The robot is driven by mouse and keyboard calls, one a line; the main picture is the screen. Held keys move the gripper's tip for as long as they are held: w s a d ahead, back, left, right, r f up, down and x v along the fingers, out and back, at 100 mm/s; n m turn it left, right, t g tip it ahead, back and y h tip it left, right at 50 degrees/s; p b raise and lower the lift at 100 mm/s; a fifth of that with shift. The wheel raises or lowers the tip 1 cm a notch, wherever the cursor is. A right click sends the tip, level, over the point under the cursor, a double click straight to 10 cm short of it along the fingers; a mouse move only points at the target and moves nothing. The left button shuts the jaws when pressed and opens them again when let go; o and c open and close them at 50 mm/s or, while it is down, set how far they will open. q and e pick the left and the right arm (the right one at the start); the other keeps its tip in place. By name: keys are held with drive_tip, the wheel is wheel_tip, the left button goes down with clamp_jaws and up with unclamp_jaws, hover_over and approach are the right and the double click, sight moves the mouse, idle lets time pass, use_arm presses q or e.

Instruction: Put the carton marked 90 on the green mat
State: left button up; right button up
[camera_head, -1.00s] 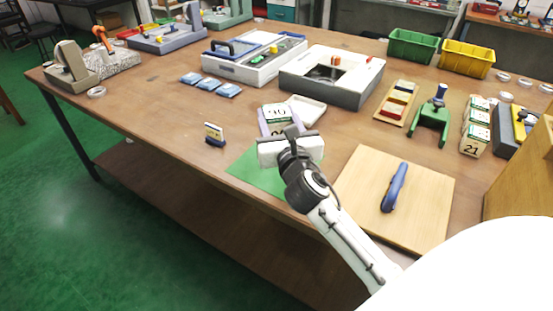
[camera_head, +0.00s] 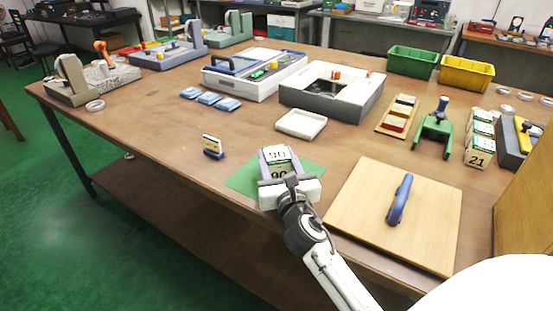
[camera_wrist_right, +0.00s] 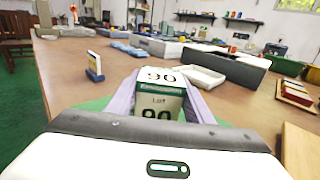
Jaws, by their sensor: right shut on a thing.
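The carton marked 90 (camera_head: 278,155) is white and green and is held between the pale fingers of my right gripper (camera_head: 279,160). In the right wrist view the carton (camera_wrist_right: 160,92) stands upright between the two fingers, its 90 label facing the camera. The green mat (camera_head: 246,178) lies at the table's front edge, under and around the gripper; its edge also shows in the right wrist view (camera_wrist_right: 97,104). The carton is over the mat; its underside is hidden, so I cannot tell whether it touches. My left gripper is not in view.
A small upright card holder (camera_head: 213,147) stands left of the mat. A white tray (camera_head: 301,124) lies just behind it. A wooden board (camera_head: 365,210) with a blue handle lies to the right. Several cartons, one marked 21 (camera_head: 477,159), stand farther right.

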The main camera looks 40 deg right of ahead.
drive_tip(key=o, duration=1.6)
drive_tip(key=shift+f, duration=0.1)
drive_tip(key=shift+c, duration=0.2)
drive_tip(key=v, duration=1.2)
